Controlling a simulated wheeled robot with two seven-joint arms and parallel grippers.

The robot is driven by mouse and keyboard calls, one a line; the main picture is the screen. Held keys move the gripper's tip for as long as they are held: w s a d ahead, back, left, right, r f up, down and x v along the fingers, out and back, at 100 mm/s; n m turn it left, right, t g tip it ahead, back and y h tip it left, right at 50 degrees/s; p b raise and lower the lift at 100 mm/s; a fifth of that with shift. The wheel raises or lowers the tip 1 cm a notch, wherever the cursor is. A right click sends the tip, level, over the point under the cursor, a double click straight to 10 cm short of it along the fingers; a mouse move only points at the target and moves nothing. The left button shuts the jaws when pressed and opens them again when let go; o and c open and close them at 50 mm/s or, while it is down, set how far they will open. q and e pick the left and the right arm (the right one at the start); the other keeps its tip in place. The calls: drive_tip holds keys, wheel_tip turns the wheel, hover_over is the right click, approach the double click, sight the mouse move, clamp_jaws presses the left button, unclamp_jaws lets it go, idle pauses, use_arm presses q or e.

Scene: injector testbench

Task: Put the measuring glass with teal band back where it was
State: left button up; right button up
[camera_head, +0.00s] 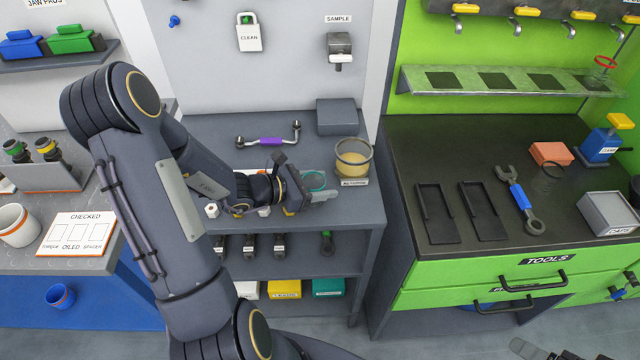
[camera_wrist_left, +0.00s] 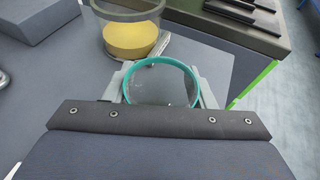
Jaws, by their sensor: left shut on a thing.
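The measuring glass with the teal band (camera_head: 315,179) is at the right part of the grey bench, partly hidden by my left gripper (camera_head: 318,197). In the left wrist view the teal rim of the glass (camera_wrist_left: 160,62) sits between the two fingers of my left gripper (camera_wrist_left: 161,88), which is shut on it. The glass looks upright; I cannot tell whether its base touches the bench. A grey part at the bottom right edge of the head view looks like my right gripper (camera_head: 540,350); it is cut off, so its jaws cannot be judged.
A clear jar with yellow contents (camera_head: 353,160) stands close behind the glass, and a grey block (camera_head: 337,117) lies farther back. A purple-handled tool (camera_head: 270,141) lies at the back of the bench. The green tool cabinet (camera_head: 425,272) stands to the right, across a gap.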

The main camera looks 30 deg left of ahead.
use_arm(q)
drive_tip(key=shift+f, duration=0.2)
drive_tip(key=o, duration=1)
drive_tip(key=shift+r, duration=0.15)
